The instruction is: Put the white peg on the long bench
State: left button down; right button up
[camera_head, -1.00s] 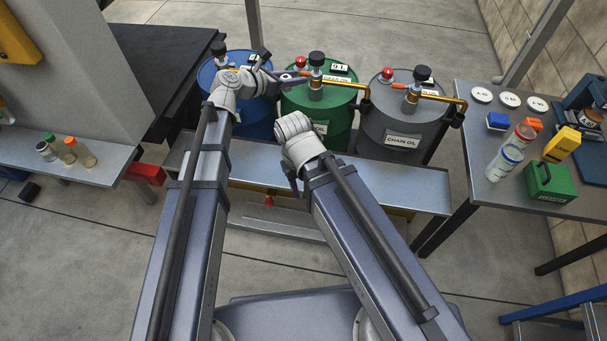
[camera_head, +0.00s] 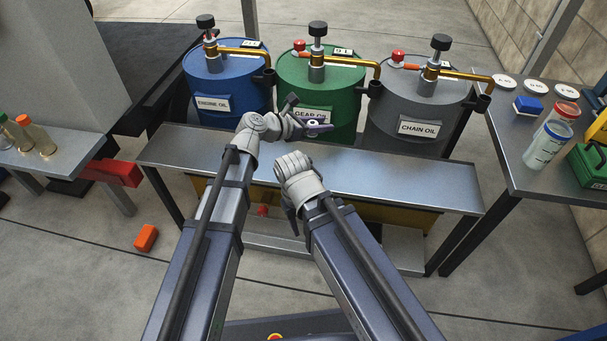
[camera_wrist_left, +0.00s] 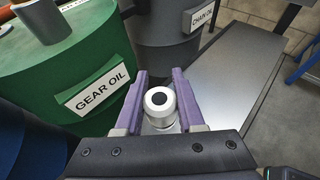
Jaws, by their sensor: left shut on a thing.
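The white peg (camera_wrist_left: 158,101) has a round white end with a dark centre. It sits between the purple fingers of my left gripper (camera_wrist_left: 160,95) in the left wrist view. In the head view my left gripper (camera_head: 318,126) is shut on the peg, in front of the green drum. The peg is mostly hidden there. A long steel bench (camera_head: 390,187) runs in front of the drums, and the gripper appears above its back edge. The bench also shows in the left wrist view (camera_wrist_left: 232,80). My right gripper (camera_head: 291,208) is mostly hidden behind its wrist.
Blue (camera_head: 225,85), green (camera_head: 300,90) and grey (camera_head: 405,115) oil drums with taps stand behind the bench. A side table (camera_head: 520,170) at the right holds jars and a green can. A left shelf (camera_head: 70,150) holds bottles. An orange block (camera_head: 146,238) lies on the floor.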

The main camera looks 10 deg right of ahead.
pick_arm(q)
jog(key=shift+s+d+f+b, duration=0.15)
jog(key=shift+f+b, duration=0.1)
jog(key=shift+f, duration=0.2)
jog(key=shift+d+f+b, duration=0.15)
jog(key=shift+f+b, duration=0.05)
jog(key=shift+f, duration=0.2)
pick_arm(e)
jog(key=shift+f, duration=0.9)
pick_arm(q)
jog(key=b, duration=0.6)
send_over(320, 160)
notch_tip(320, 160, down, 6)
jog(key=shift+f, duration=0.15)
pick_arm(e)
notch_tip(320, 160, down, 6)
pick_arm(q)
jog(key=shift+f, duration=0.1)
pick_arm(e)
jog(key=shift+f, duration=0.2)
pick_arm(q)
notch_tip(320, 160, down, 4)
jog(key=b, duration=0.4)
jog(key=shift+r, duration=0.25)
pick_arm(e)
notch_tip(320, 160, down, 4)
jog(key=shift+r, duration=0.25)
